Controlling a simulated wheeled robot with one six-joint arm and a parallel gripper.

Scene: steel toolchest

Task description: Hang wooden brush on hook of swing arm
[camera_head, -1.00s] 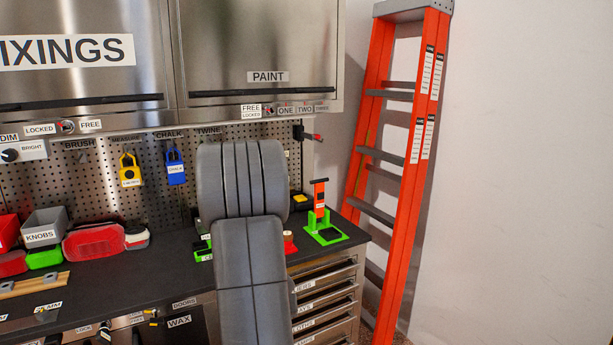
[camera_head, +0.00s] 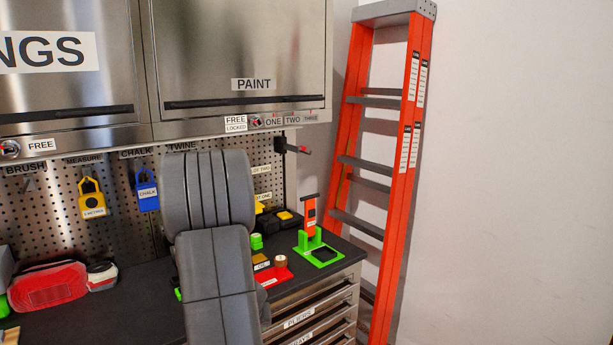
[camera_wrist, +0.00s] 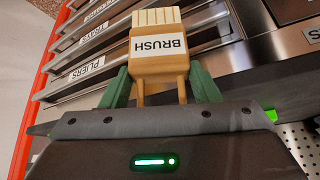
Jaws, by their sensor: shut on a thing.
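The wooden brush (camera_wrist: 158,66) shows in the wrist view, with pale bristles at the top and a white BRUSH label. My gripper (camera_wrist: 160,88) is shut on its handle, with a green finger on each side. In the head view my grey arm hides the gripper and the brush. A dark bracket with a red-tipped rod (camera_head: 294,147) juts from the right end of the pegboard; it looks like the swing arm. Its hook is too small to make out.
The black worktop (camera_head: 110,305) holds a red case (camera_head: 48,286), a green stand with an orange tool (camera_head: 314,243) and small items. Drawers (camera_head: 315,305) are below, and below the brush in the wrist view. An orange ladder (camera_head: 385,170) leans at the right. Cabinets (camera_head: 240,60) overhang the pegboard.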

